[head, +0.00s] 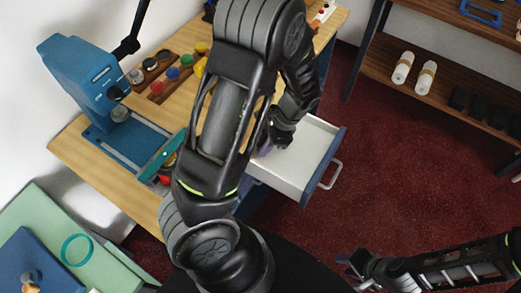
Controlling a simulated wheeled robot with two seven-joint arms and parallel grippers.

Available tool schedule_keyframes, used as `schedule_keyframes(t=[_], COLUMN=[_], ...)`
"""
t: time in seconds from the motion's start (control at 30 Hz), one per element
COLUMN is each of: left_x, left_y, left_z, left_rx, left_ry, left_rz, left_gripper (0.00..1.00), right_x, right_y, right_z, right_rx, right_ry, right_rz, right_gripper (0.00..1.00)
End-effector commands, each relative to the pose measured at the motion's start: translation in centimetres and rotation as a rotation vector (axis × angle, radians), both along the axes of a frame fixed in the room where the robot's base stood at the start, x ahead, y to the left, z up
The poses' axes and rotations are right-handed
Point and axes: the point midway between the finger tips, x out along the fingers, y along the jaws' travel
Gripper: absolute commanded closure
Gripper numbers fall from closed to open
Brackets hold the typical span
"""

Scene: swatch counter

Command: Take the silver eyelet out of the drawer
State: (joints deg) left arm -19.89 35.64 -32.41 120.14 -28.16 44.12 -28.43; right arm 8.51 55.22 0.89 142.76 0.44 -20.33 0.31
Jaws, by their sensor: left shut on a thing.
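The white drawer (302,172) is pulled out from the counter, with a blue front and a pale handle. My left gripper (272,138) is low over the drawer's inner left part. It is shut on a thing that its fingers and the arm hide. A small purplish thing (264,150) shows right beside the fingers; I cannot tell whether it is held or lies in the drawer. I cannot make out the silver eyelet. My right gripper (352,270) is open and empty at the bottom, away from the drawer.
The wooden counter (75,150) carries a blue press (82,75), a teal-handled tool (160,158) and colored pots (172,73) in wooden holders. A green mat (45,205) lies lower left. A shelf (440,95) with white rolls (403,67) stands right. Red carpet between is clear.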

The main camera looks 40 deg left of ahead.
Motion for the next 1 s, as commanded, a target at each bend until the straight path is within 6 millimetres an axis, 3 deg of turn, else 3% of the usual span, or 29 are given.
schedule_keyframes(t=[0.67,1.0], left_x=[0.1,0.2], left_y=[-0.3,-0.4], left_z=[0.4,4.4], left_rx=[0.000,-0.002], left_ry=[-0.001,-0.005], left_rz=[-0.001,0.000], left_gripper=[1.00,1.00], right_x=[0.0,0.1], right_y=[0.0,0.1], right_z=[-0.4,-0.9], right_rx=[0.001,0.002], right_ry=[-0.001,-0.004], right_rz=[0.001,0.001], right_gripper=[0.64,0.64])
